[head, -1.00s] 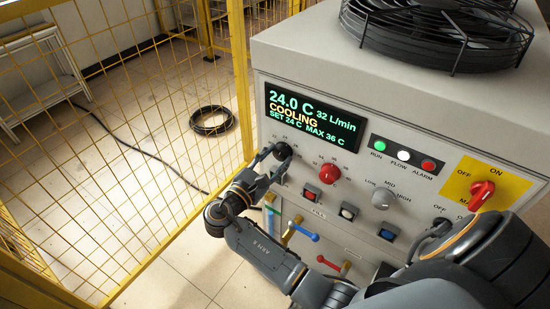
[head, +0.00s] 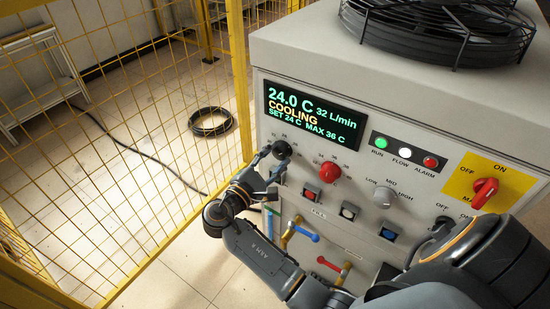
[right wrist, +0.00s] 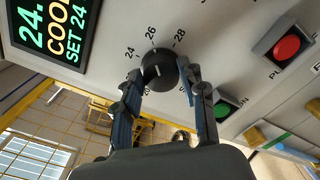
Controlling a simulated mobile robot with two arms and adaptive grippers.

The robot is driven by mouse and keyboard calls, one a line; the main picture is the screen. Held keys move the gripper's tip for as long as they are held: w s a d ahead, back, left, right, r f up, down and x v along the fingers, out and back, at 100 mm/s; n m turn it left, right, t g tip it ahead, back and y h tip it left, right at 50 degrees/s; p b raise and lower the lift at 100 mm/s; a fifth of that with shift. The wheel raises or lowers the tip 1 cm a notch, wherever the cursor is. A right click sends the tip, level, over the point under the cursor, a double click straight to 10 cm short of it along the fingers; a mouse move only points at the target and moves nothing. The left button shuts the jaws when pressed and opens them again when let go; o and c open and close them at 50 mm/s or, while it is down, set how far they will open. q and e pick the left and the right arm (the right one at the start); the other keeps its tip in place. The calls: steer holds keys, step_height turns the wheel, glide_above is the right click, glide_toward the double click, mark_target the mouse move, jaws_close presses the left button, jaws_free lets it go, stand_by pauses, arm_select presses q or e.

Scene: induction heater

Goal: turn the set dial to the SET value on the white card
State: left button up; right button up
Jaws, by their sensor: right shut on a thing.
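The set dial (head: 281,150) is a round black knob below the display on the machine's front panel. In the right wrist view the dial (right wrist: 159,68) has a short white mark on its face and the numbers 24, 26 and 28 around it. My right gripper (head: 272,164) is shut on the dial, one finger on each side, as the right wrist view also shows (right wrist: 160,88). The display (head: 313,116) reads 24.0 C, COOLING, SET 24 C, MAX 36 C. No white card is in view. My left gripper is out of view.
A grey selector (head: 383,197) and a red switch on a yellow plate (head: 485,192) are further right. A yellow mesh fence (head: 130,150) stands left.

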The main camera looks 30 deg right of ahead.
steer(key=shift+d+r, duration=0.1)
steer(key=o, duration=1.1)
steer(key=shift+o, duration=0.2)
steer(key=v, duration=0.7)
steer(key=shift+a, duration=0.25)
